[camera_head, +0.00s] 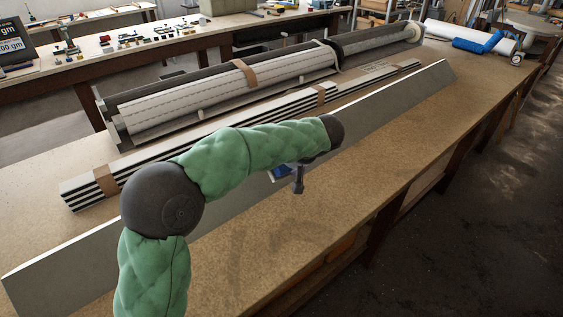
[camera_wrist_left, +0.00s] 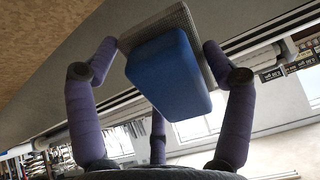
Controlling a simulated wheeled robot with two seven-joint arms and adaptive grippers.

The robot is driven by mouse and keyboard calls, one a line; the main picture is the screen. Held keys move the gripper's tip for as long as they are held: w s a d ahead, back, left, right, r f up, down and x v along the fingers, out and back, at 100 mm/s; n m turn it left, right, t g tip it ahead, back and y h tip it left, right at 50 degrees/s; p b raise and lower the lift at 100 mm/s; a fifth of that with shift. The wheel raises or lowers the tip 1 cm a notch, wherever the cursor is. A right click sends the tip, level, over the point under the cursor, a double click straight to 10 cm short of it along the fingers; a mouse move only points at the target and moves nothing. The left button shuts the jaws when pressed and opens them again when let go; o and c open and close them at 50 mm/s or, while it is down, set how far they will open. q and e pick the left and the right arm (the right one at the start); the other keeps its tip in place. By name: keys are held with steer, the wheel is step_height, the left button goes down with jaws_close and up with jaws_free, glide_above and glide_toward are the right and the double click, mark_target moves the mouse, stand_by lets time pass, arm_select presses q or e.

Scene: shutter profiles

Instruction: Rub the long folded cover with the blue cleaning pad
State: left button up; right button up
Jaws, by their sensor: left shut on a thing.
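The long folded cover (camera_head: 400,105) is a plain grey strip standing on edge, running diagonally along the wooden bench. Its near face is partly hidden behind my green-sleeved left arm. My left gripper (camera_head: 292,177) is at the near side of the cover, about midway along it. It is shut on the blue cleaning pad (camera_head: 279,173), of which only a small blue patch shows in the head view. In the left wrist view the pad (camera_wrist_left: 168,75) is a blue block with a grey mesh layer, between my purple fingers (camera_wrist_left: 160,60). The grey cover (camera_wrist_left: 75,65) lies behind it; contact cannot be told.
Striped slats (camera_head: 230,130) bound with brown straps lie behind the cover. Farther back are roller shutter assemblies (camera_head: 215,95). A blue object (camera_head: 478,44) and a white roll (camera_head: 462,35) lie at the far right. The bench front (camera_head: 340,200) is clear.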

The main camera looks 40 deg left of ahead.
arm_select(q)
steer(key=shift+a+f, duration=0.1)
steer(key=shift+a, duration=0.05)
steer(key=shift+b+x, duration=0.65)
steer(key=shift+x, duration=0.35)
steer(key=shift+w+a+f, duration=0.2)
steer(key=shift+a+f, duration=0.2)
steer(key=shift+a, duration=0.25)
steer(key=shift+w+a+f, duration=0.2)
steer(key=shift+a+f, duration=0.2)
steer(key=shift+a, duration=0.3)
steer(key=shift+w+a+f, duration=0.2)
steer(key=shift+a+f, duration=0.2)
steer(key=shift+a, duration=0.25)
steer(key=shift+x, duration=0.9)
